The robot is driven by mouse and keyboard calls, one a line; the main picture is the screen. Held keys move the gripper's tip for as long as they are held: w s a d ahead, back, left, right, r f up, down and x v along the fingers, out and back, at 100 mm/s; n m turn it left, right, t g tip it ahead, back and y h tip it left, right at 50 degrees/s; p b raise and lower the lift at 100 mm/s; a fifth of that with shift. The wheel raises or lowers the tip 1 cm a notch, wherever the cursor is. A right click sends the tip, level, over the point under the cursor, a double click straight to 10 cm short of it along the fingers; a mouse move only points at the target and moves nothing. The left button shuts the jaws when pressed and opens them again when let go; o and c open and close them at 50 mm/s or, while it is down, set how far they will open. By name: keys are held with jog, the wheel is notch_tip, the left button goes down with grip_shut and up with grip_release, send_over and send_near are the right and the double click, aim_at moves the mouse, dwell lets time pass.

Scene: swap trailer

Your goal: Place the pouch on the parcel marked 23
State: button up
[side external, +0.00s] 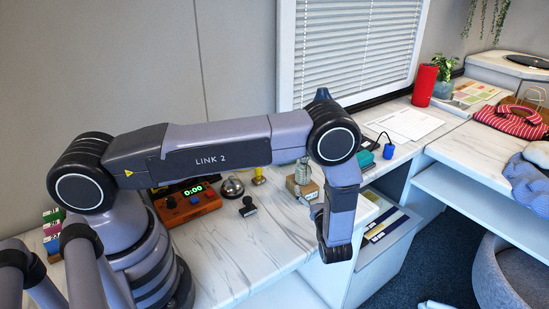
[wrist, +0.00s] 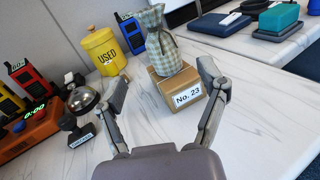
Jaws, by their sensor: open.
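The pouch (wrist: 163,42), grey-green checked cloth with a gathered neck, stands on top of a small brown cardboard parcel (wrist: 163,94) labelled "No. 23". In the side view the pouch (side external: 304,172) sits upright on the parcel (side external: 296,188) on the marble-patterned desk. My gripper (wrist: 164,79) is open, with one finger to each side of the view and nothing between them. The parcel and pouch lie beyond the fingers, apart from them. In the side view my arm hides most of the gripper.
A yellow "USED" canister (wrist: 103,50), a blue radio (wrist: 130,32), a bell (wrist: 83,100), a stamp (wrist: 78,129) and an orange timer box (wrist: 32,128) stand left of the parcel. A blue case (wrist: 220,24) and teal box (wrist: 278,20) lie beyond. The desk to the right is clear.

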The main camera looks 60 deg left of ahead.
jog(key=shift+s+d, duration=0.25)
jog(key=shift+d, duration=0.25)
jog(key=s+a+r+n+g+h, duration=0.25)
jog(key=s+r+n, duration=0.2)
jog(key=r, duration=0.35)
jog(key=s+a+r+n+g+h, duration=0.1)
jog(key=s+a+r+n+g, duration=0.15)
jog(key=r+n+g, duration=0.4)
jog(key=s+a+r+n+g+h, duration=0.15)
jog(key=s+r+n, duration=0.3)
jog(key=r, duration=0.55)
jog(key=s+d+r+n+t+h, duration=0.2)
jog(key=s+r+n+t+h, duration=0.2)
jog(key=s, duration=0.5)
jog(key=s+d+r+n+t+h, duration=0.3)
jog(key=s+r+n+t+h, duration=0.1)
jog(key=s+h, duration=0.3)
jog(key=shift+s+r+n, duration=0.35)
jog(key=shift+s+r, duration=0.25)
jog(key=shift+s, duration=0.45)
